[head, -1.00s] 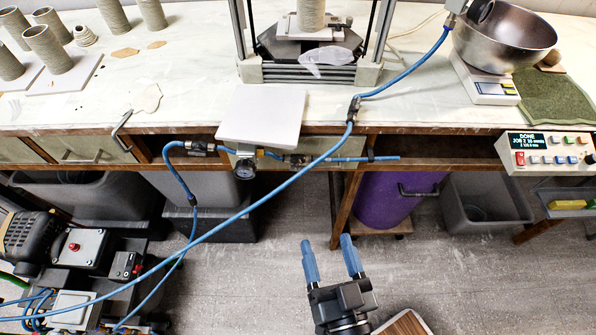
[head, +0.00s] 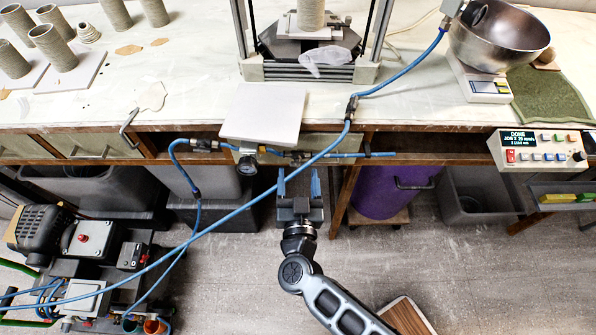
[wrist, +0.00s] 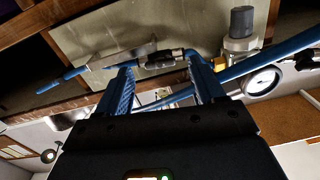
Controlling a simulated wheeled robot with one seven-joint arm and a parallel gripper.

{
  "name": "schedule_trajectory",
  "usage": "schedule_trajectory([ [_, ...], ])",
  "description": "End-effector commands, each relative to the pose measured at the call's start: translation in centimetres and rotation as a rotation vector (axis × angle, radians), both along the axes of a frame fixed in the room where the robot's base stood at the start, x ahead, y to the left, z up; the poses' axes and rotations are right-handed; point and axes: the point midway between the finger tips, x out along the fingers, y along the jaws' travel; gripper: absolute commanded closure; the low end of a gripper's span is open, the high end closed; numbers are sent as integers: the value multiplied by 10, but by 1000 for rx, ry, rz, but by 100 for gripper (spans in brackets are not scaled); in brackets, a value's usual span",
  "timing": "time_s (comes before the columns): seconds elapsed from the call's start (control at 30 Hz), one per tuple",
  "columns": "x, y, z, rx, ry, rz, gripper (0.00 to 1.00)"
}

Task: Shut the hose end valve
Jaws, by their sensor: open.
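A small metal and dark inline fitting, which looks like the valve (head: 297,156), sits on the blue air line under the bench's front edge. Its handle position is too small to tell. In the wrist view the dark and silver fitting (wrist: 165,59) lies just beyond the fingertips, with a blue tube (wrist: 62,80) running left from it. My gripper (head: 298,180) is open and empty, its two blue fingers pointing at the bench edge just short of the fitting. In the wrist view my gripper (wrist: 160,82) straddles a gap with nothing between the fingers.
A pressure gauge (head: 247,166) hangs left of the fitting. A long blue hose (head: 245,207) crosses diagonally close to my gripper. A white board (head: 264,116) overhangs the bench edge above. A purple bin (head: 382,192) stands below right; the floor in front is open.

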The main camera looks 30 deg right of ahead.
Motion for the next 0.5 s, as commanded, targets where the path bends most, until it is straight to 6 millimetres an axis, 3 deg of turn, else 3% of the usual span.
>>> schedule_trajectory([
  [0.13, 11, -6, 1, 0, 0, 1, 32],
  [0.43, 13, -7, 0, 1, 0, 1, 32],
  [0.5, 13, -7, 0, 1, 0, 1, 37],
])
